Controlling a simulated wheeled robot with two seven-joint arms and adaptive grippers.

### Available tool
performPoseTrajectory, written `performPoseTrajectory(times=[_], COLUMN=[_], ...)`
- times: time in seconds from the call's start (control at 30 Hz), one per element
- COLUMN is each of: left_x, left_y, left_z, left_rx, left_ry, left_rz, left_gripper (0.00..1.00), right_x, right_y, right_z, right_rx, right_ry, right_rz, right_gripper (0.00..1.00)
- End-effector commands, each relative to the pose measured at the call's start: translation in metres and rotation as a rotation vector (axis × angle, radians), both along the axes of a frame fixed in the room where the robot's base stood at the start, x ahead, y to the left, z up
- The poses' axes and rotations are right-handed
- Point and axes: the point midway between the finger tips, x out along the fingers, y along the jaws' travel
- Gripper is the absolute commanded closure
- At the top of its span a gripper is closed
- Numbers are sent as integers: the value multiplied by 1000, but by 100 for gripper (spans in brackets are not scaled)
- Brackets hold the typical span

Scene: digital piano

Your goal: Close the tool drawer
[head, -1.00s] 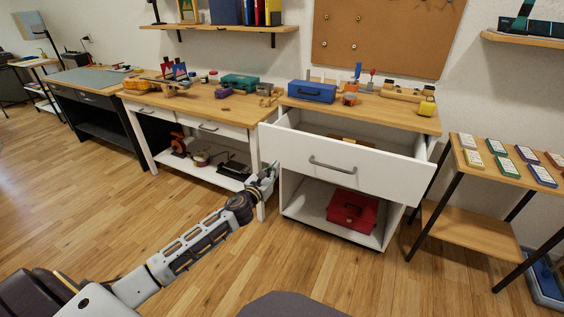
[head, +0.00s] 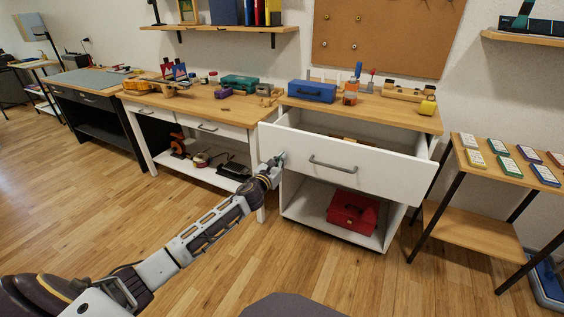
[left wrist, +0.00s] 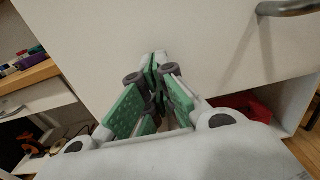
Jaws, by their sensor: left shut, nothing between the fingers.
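The tool drawer (head: 346,164) is a wide white drawer with a grey bar handle (head: 333,164). It stands pulled out from the white cabinet under a wooden top, and its open inside shows from above. My left gripper (head: 279,158) is shut and empty at the left part of the drawer front. In the left wrist view the gripper (left wrist: 155,62) points at the white drawer front (left wrist: 190,40), with the handle (left wrist: 292,7) at the upper right. I cannot tell whether the fingertips touch the front. My right gripper is not in view.
A red toolbox (head: 352,212) sits on the shelf below the drawer. A blue toolbox (head: 311,91) stands on the cabinet top. A wooden workbench (head: 212,108) is at the left, and a rack with cards (head: 484,175) at the right. The floor in front is clear.

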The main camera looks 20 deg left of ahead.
Motion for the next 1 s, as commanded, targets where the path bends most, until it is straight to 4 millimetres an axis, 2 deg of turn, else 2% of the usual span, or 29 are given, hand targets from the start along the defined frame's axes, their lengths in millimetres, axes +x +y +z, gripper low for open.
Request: performPoseTrajectory(times=[0.2, 0.67, 1.0], left_x=[4, 5, 22], left_y=[-1, -1, -1], left_z=[1, 1, 2], left_rx=[0, 0, 1], left_ry=[-1, -1, -2], left_rz=[-1, -1, 0], left_gripper=[100, 100, 100], right_x=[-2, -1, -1], right_y=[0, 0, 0], right_z=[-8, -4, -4], right_rx=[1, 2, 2], right_ry=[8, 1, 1], right_rz=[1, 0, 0], right_gripper=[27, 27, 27])
